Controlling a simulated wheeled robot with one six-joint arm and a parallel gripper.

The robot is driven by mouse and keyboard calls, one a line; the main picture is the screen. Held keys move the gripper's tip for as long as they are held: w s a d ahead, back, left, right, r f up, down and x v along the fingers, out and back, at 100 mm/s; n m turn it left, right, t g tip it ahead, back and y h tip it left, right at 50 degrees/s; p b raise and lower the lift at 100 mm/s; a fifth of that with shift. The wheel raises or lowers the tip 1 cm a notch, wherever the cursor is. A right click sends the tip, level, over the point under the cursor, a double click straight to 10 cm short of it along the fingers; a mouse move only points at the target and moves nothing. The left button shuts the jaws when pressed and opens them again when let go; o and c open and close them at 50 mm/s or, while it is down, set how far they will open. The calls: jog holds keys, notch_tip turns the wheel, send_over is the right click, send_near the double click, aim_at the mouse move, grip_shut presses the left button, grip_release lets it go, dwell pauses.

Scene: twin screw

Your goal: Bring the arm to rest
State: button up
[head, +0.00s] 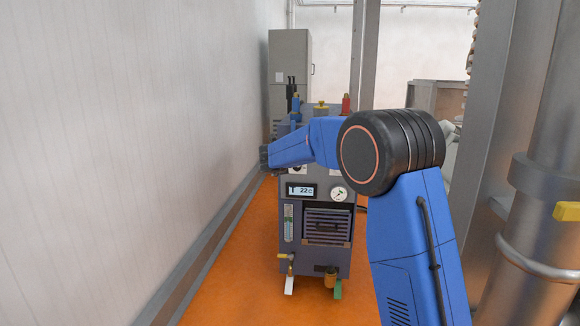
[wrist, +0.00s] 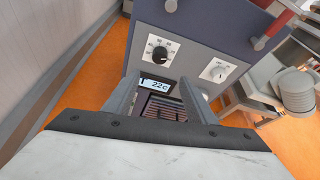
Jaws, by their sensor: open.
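My blue arm with its black round joint reaches across the head view, in front of a grey-blue machine (head: 317,270). The machine has a small display (head: 301,191) reading about 22c, a round gauge (head: 338,193) and a vented panel. In the wrist view, my gripper (wrist: 158,92) is open, its two grey fingers apart with nothing between them. The display (wrist: 158,85) shows between the fingers. In the head view my arm hides part of the machine's upper front.
A white wall (head: 130,130) runs along the left. Large metal columns and pipes (head: 548,170) stand close on the right. A grey cabinet (head: 290,65) is behind the machine. The orange floor (head: 235,270) is clear left of the machine.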

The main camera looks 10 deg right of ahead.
jog(key=s+a+r+n+t+y, duration=0.2)
jog(key=s+r+n+y, duration=0.3)
jog(key=s+r+n, duration=0.55)
jog(key=s+a+n+g+y, duration=0.1)
jog(key=s+n+y, duration=0.3)
jog(key=s+n, duration=0.95)
jog(key=s+d+f+n+g+h, duration=0.1)
jog(key=s+d+f+n+g, duration=0.2)
jog(key=s+f, duration=0.4)
jog(key=s+d+f+n+g+h, duration=0.1)
jog(key=s+d+f+n, duration=0.3)
jog(key=s, duration=1.8)
jog(key=s+d+f+n+g+h, duration=0.1)
jog(key=s+d+f+n+g, duration=0.2)
jog(key=s+f+n, duration=0.4)
jog(key=s+f+g, duration=0.1)
jog(key=s+f, duration=0.3)
jog(key=s, duration=0.4)
jog(key=shift+s+d+g, duration=0.15)
jog(key=shift+d+g, duration=0.1)
jog(key=shift+g, duration=0.05)
